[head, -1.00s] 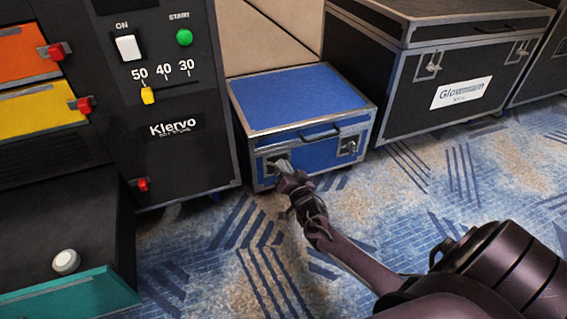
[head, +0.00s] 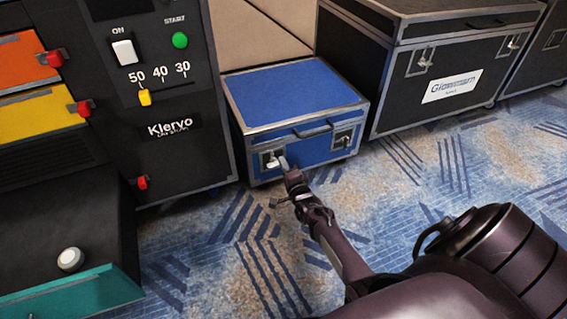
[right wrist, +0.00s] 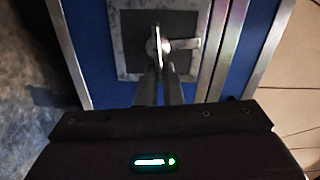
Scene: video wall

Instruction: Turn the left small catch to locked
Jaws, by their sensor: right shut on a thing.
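The blue case (head: 292,100) stands on the carpet with its lid shut. Its left small catch (head: 272,161) is a pale metal turn piece on a grey plate, low on the front face. The right small catch (head: 343,139) sits on its own plate. My right gripper (head: 286,166) is at the left catch, shut on its turn piece. The fingers partly hide the catch. My left gripper is out of view.
A black Klervo cabinet (head: 175,165) with knobs and switches stands close on the left. A large black case (head: 400,105) stands to the right. An open teal-fronted drawer (head: 75,300) juts out at lower left. Patterned carpet in front is clear.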

